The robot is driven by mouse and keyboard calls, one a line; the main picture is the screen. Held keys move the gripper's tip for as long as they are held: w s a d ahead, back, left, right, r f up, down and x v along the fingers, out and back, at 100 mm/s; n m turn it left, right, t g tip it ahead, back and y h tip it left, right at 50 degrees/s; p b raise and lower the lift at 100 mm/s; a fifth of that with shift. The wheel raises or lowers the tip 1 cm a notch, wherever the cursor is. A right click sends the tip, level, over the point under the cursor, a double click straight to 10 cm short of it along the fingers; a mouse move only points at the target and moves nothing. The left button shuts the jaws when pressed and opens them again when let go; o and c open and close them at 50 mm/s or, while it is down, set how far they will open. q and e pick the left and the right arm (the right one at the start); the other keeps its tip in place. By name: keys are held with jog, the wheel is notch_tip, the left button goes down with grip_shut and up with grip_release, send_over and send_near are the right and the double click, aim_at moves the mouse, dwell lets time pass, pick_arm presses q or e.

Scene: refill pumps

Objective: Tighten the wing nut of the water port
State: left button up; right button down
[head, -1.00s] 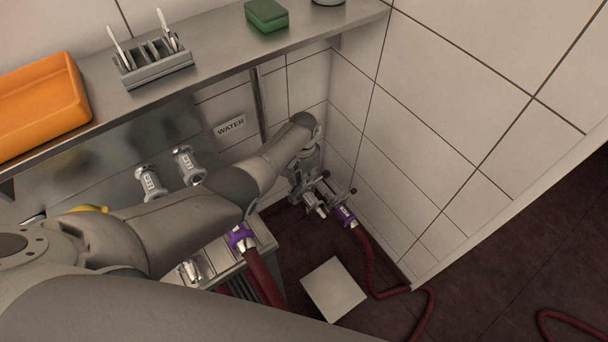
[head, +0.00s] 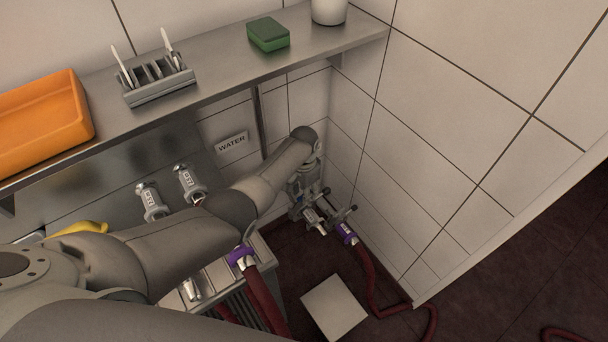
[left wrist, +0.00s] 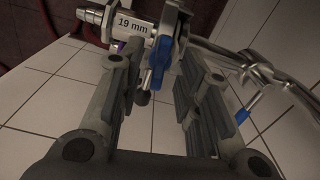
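My left arm reaches down to the right wall corner under the shelf in the head view, with the left gripper (head: 312,208) at a metal fitting (head: 318,218) there. In the left wrist view my gripper (left wrist: 158,68) is open, its two fingers apart. A blue-ended wing piece (left wrist: 160,62) of a clamp shows between the fingers; contact cannot be told. A metal hose fitting marked "19 mm" (left wrist: 132,24) lies beyond the left finger. A second blue-ended piece (left wrist: 247,110) shows right of the right finger. The right gripper is not in view.
A "WATER" sign (head: 232,143) is on the wall. A purple-collared hose end (head: 346,233) lies beside the fitting, its red hose (head: 370,275) on the floor. Another purple collar (head: 242,256) is left. A shelf (head: 215,75) overhangs. A pale square (head: 334,306) sits on the floor.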

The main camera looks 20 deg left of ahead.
pick_arm(q)
notch_tip(320, 180, up, 11)
jog(key=shift+s, duration=0.2)
dwell(0.4)
dwell(0.4)
